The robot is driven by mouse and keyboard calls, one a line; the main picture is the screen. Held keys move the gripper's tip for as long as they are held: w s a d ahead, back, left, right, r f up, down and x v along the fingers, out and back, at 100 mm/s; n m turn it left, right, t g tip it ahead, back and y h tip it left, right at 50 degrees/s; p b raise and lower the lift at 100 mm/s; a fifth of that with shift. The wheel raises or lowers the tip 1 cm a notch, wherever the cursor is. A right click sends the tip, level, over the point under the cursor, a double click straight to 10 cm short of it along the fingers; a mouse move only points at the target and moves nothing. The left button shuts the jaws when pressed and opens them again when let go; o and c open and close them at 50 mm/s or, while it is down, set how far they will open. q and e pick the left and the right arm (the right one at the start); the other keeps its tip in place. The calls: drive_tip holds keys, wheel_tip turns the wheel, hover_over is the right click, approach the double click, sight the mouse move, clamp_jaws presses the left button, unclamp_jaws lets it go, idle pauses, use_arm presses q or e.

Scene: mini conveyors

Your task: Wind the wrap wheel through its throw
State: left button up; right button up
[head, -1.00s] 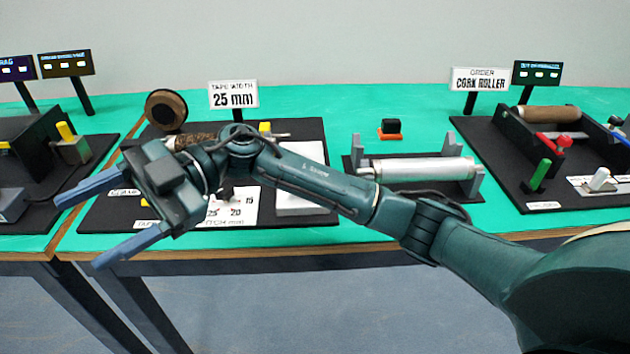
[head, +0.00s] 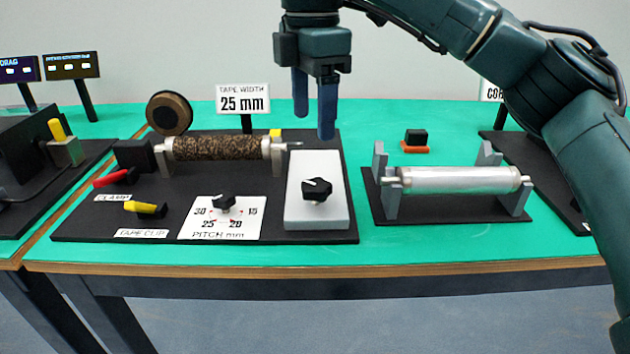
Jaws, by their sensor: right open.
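A cork-covered roller (head: 216,147) lies between supports on the black wrapping board (head: 270,230). A light grey box (head: 334,212) at the board's right carries a black knob (head: 316,189) with a white pointer mark. It may be the wrap wheel, but no label on it shows. A second black knob (head: 224,201) sits on the pitch dial plate (head: 190,229). My right gripper (head: 313,122) points down with its blue fingers apart and empty. It appears above and behind the grey box, touching nothing that I can see. My left gripper is out of view.
A brown-and-black disc (head: 169,113) stands behind the roller, beside the tape width sign (head: 243,98). Red clamp (head: 116,177) and yellow tape clip (head: 145,208) levers are at the board's left. A silver roller (head: 460,181) rests on a separate stand. Green tabletop (head: 420,243) is bare in front.

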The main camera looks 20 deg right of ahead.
sight(313, 186)
wheel_tip(313, 186, down, 10)
drive_tip(key=b, duration=0.2)
drive_tip(key=shift+b, duration=0.4)
drive_tip(key=shift+f, duration=0.45)
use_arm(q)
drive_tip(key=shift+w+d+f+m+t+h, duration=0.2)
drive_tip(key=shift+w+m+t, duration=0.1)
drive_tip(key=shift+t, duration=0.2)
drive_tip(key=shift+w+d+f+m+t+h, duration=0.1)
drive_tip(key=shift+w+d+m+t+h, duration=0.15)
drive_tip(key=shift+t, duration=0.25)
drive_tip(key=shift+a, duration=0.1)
use_arm(e)
drive_tip(key=shift+c, duration=0.4)
drive_tip(key=c, duration=0.9)
